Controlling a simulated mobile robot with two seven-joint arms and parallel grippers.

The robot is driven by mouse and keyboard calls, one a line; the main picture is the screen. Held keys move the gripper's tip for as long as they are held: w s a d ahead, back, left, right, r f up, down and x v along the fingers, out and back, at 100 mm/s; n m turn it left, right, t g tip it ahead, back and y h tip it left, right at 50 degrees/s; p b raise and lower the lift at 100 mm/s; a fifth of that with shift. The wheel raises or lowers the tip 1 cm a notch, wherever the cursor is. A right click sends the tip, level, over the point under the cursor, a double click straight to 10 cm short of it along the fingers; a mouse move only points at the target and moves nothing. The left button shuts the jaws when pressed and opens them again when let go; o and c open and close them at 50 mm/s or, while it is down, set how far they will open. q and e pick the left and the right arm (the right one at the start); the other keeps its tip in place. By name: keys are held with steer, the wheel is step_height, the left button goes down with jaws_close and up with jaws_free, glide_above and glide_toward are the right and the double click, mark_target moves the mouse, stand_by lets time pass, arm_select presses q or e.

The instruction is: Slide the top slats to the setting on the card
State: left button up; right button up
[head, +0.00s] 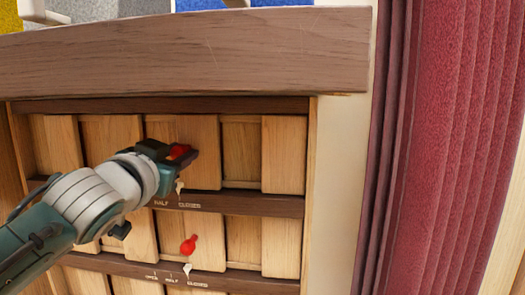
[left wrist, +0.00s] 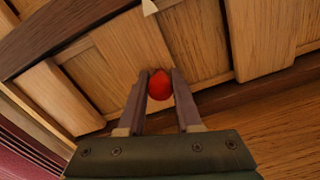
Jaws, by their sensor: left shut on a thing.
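The top row of wooden slats (head: 205,165) sits in the panel under a thick wooden ledge. My left gripper (head: 181,153) is shut on the red knob (head: 180,151) of the top slats. In the left wrist view the round red knob (left wrist: 159,86) sits between the two fingers (left wrist: 160,90). A white pointer (head: 179,186) below it stands near the left end of the word CLOSED, to the right of HALF, on the dark scale rail (head: 240,203). My forearm hides the left part of that scale. The card is not in view. My right gripper is not in view.
A lower slat row has its own red knob (head: 188,244) and a white pointer (head: 187,268) near CLOSED on a rail marked OPEN, HALF, CLOSED. The wooden ledge (head: 200,55) juts out above. Dark red curtains (head: 460,150) hang at the right.

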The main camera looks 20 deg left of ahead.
arm_select(q)
jaws_close()
stand_by(0.8)
